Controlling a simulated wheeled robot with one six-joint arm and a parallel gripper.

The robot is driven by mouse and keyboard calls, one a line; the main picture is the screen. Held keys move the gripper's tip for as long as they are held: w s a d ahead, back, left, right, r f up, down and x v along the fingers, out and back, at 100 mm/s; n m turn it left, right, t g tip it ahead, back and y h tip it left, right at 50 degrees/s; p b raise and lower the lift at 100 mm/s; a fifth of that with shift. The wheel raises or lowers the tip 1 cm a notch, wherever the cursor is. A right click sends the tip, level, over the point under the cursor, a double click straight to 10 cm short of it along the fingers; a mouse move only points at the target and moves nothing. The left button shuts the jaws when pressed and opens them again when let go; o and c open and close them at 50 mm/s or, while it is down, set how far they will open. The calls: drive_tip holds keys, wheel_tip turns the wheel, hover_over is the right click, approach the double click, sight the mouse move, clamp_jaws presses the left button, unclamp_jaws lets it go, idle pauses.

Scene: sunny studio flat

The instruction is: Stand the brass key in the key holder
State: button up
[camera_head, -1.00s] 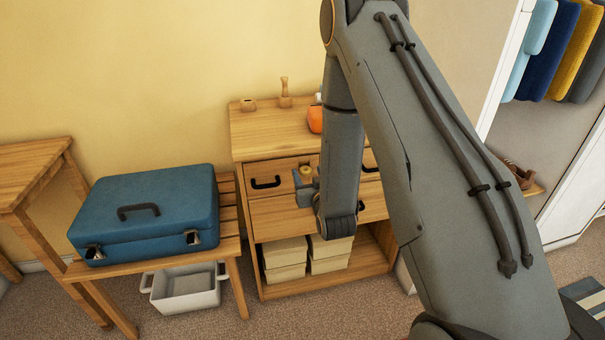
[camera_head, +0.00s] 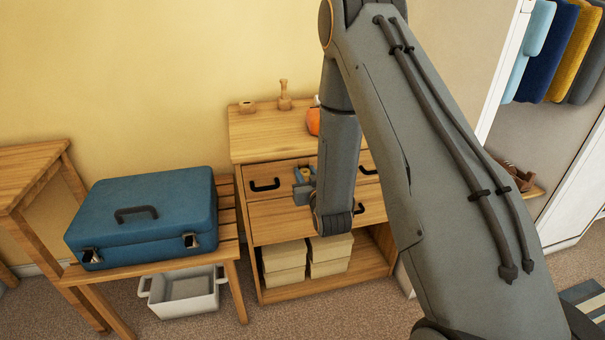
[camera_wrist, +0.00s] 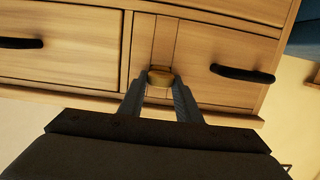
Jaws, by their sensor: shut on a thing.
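My gripper (camera_head: 303,178) is in front of the cabinet's upper drawers in the head view, partly hidden by my arm. In the wrist view my gripper (camera_wrist: 160,85) is shut on a small rounded brass-coloured piece, which appears to be the brass key (camera_wrist: 160,77). Only this end of it shows; the rest is hidden. On the cabinet top at the back left is a small low wooden block (camera_head: 247,106). Beside it stands a wooden piece with an upright peg (camera_head: 284,98). I cannot tell which of these is the key holder.
The wooden cabinet (camera_head: 265,148) has dark-handled drawers and lidded boxes (camera_head: 284,262) below. An orange round object (camera_head: 313,122) is on its top, partly behind my arm. A blue case (camera_head: 145,220) lies on the bench to the left. The left cabinet top is mostly clear.

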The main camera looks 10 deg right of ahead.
drive_tip(key=shift+c, duration=0.4)
drive_tip(key=shift+s, duration=0.1)
drive_tip(key=shift+s+p, duration=0.8)
drive_tip(key=shift+s, duration=2.1)
approach(307, 178)
drive_tip(key=s+f, duration=0.3)
drive_tip(key=s, duration=0.2)
drive_tip(key=shift+s+a, duration=0.25)
drive_tip(key=shift+a, duration=0.15)
drive_tip(key=shift+d, duration=0.1)
